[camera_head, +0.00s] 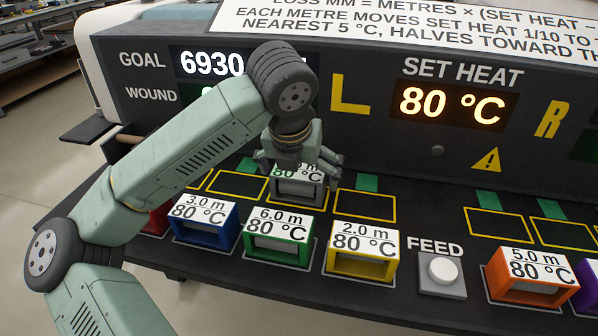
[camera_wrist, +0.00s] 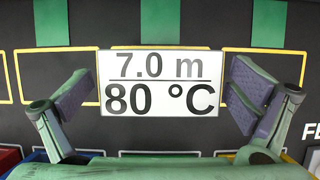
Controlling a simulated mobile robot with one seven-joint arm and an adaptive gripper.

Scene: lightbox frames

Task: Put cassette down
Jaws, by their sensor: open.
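The grey cassette (camera_head: 297,192), labelled 7.0 m and 80 °C in the wrist view (camera_wrist: 160,82), sits on the dark shelf over the middle yellow-outlined slot below the yellow L. Its label lies square to the slot in the wrist view, with outline showing at its upper edge. My gripper (camera_head: 298,162) is directly above the cassette. In the wrist view its fingers (camera_wrist: 163,95) are spread, one on each side of the label with gaps between.
Blue (camera_head: 203,225), green (camera_head: 279,238) and yellow (camera_head: 361,249) cassettes stand in front, with a red one at left, partly hidden. Empty outlined slots (camera_head: 366,206) lie either side. The FEED button (camera_head: 441,270) and an orange cassette (camera_head: 531,275) are at right. The panel (camera_head: 355,140) rises behind.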

